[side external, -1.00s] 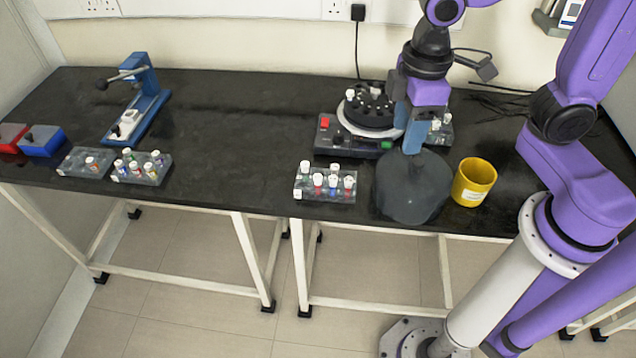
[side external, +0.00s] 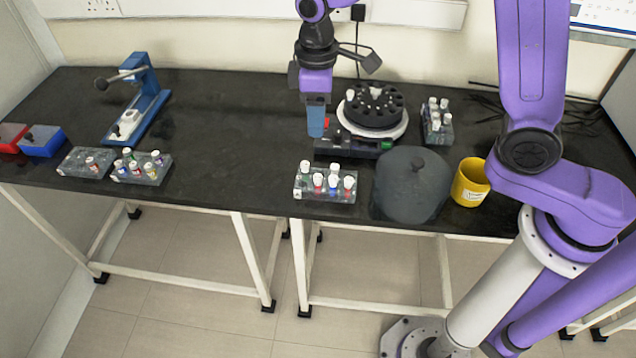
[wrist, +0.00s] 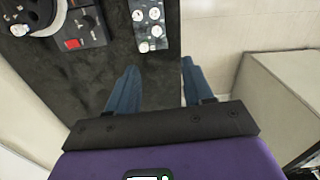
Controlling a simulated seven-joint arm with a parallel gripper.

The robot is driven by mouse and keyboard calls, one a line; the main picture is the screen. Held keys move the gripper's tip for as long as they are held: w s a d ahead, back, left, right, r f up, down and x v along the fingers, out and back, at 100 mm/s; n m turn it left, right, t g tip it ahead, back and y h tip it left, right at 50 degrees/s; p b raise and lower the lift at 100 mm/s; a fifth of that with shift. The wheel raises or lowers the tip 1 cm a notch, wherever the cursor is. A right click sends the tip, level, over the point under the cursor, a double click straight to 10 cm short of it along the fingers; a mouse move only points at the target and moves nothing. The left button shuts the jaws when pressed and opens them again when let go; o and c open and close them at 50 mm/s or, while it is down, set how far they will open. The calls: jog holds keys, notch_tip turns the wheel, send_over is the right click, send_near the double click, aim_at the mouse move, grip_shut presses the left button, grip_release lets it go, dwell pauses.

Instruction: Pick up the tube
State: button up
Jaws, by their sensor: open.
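Several capped tubes (side external: 334,181) stand upright in a clear rack (side external: 312,192) at the front of the bench, with white, red and blue parts showing. Which tube the task means I cannot tell. The rack also shows at the top of the wrist view (wrist: 147,30). My gripper (side external: 317,125) is open and empty, with blue fingers, above the bench behind and above that rack. In the wrist view its fingers (wrist: 157,75) are spread, with nothing between them. More tubes stand in a rack (side external: 437,125) right of the centrifuge and in racks (side external: 140,168) at the left.
A centrifuge with a black rotor (side external: 374,110) stands beside my gripper. Its dark lid (side external: 411,187) lies in front, near a yellow cup (side external: 470,182). A blue press-like device (side external: 136,105) and red and blue boxes (side external: 40,141) are at left. The bench's middle is clear.

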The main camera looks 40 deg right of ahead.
send_over(318, 176)
jog(key=f, duration=1.2)
jog(key=shift+s+a+f, duration=0.1)
jog(key=shift+a+f, duration=0.05)
jog(key=shift+a, duration=0.1)
jog(key=shift+d+f, duration=0.15)
jog(key=shift+f, duration=1.2)
jog(key=shift+d+f, duration=0.1)
jog(key=shift+f, duration=1.2)
grip_shut()
